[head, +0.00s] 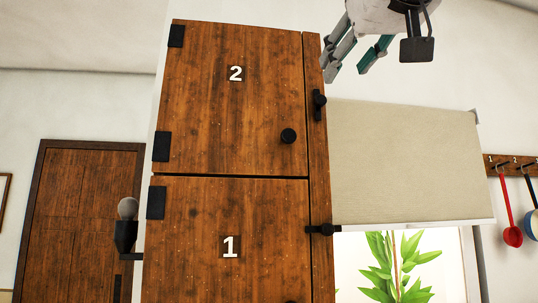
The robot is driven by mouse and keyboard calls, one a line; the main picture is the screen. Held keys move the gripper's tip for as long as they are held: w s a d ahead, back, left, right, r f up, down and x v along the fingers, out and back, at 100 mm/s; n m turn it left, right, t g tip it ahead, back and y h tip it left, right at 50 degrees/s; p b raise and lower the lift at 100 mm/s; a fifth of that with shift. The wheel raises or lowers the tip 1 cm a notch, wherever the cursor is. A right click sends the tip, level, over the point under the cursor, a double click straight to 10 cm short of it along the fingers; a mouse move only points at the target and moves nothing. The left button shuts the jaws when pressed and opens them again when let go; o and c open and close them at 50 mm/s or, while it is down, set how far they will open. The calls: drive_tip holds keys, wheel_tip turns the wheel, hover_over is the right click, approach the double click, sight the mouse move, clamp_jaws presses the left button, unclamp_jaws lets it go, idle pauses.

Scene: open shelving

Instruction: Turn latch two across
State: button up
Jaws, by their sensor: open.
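The upper wooden door, marked 2 (236,74), is closed, with a round black knob (288,136) near its right edge. Latch two (319,103) is a small black latch on the narrow wooden frame strip right of that door. It looks upright, along the strip. My gripper (346,75) is at the top, above and right of latch two in the picture. Its fingers are apart and empty, pointing down and left. It appears clear of the latch, though depth is hard to judge.
A lower door marked 1 (230,247) has its own black latch (322,230), lying sideways. Black hinges (161,147) are on the left. A beige blind (405,160) and plant (398,270) are at right. Utensils (512,235) hang far right.

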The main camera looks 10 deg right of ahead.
sight(321, 99)
drive_tip(key=w+p, duration=0.1)
drive_tip(key=w, duration=0.3)
drive_tip(key=w+r, duration=0.1)
drive_tip(key=w, duration=0.4)
drive_tip(key=w+d+p, duration=0.1)
drive_tip(key=w, duration=0.4)
drive_tip(key=shift+d+r+p, duration=0.1)
drive_tip(key=shift+r+p, duration=0.05)
drive_tip(key=shift+p, duration=0.15)
drive_tip(key=shift+s, duration=0.1)
clamp_jaws()
